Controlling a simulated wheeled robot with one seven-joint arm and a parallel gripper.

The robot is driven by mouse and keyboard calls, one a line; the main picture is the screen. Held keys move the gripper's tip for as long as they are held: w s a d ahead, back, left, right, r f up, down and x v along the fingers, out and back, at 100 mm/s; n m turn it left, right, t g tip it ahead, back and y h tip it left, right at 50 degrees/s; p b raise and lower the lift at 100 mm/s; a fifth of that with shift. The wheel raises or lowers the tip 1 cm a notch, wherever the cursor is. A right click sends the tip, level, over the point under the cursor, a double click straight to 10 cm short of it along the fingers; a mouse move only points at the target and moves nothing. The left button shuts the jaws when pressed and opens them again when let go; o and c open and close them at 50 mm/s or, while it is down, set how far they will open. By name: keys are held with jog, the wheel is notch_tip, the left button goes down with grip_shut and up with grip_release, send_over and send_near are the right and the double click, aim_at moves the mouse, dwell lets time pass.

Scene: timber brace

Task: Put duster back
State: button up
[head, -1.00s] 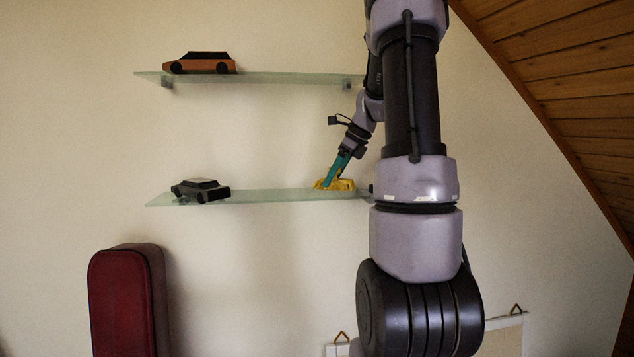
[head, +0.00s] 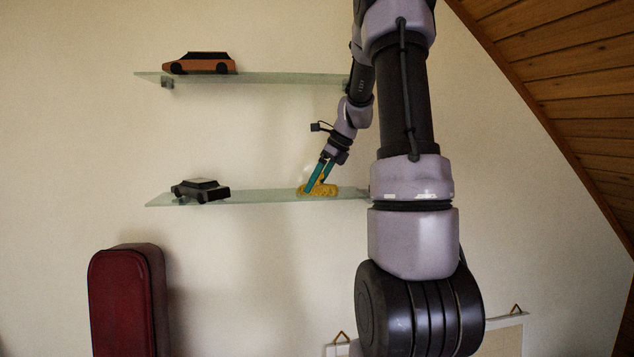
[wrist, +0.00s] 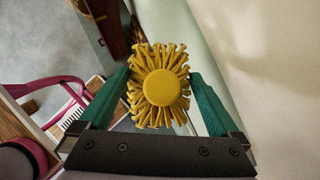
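The yellow duster (head: 319,190) is at the right part of the lower glass shelf (head: 255,197), apparently resting on it. My gripper (head: 316,186) reaches down to it from the upper right, tilted, with its two teal fingers spread apart. In the wrist view, the duster's round yellow cap (wrist: 162,87) and its ring of bristles lie between the fingers (wrist: 160,80). The fingers stand at either side of the bristles, clear of the cap. Whether they touch the bristles I cannot tell.
A dark toy car (head: 201,190) stands at the left of the lower shelf. An orange toy car (head: 199,63) stands on the upper shelf (head: 285,78). A red case (head: 122,300) is below left. The lower shelf is clear between the dark car and the duster. A sloped wooden ceiling (head: 570,70) is at right.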

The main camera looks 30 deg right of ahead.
aim_at(322, 173)
jog(key=shift+r, duration=0.1)
jog(key=shift+r, duration=0.25)
jog(key=v, duration=0.3)
jog(key=shift+f, duration=0.1)
jog(key=s+d, duration=0.8)
jog(key=s+a+r+n+t+h, duration=0.1)
jog(key=s+a+r+n, duration=0.1)
jog(key=s+a+n, duration=0.7)
jog(key=s+a+r+n+t+h, duration=0.1)
jog(key=s+a+r+n, duration=0.1)
jog(key=s+a+n, duration=0.6)
jog(key=a+n, duration=0.6)
jog(key=a, duration=0.1)
jog(key=shift+s+a+t, duration=0.15)
jog(key=shift+s+t, duration=0.25)
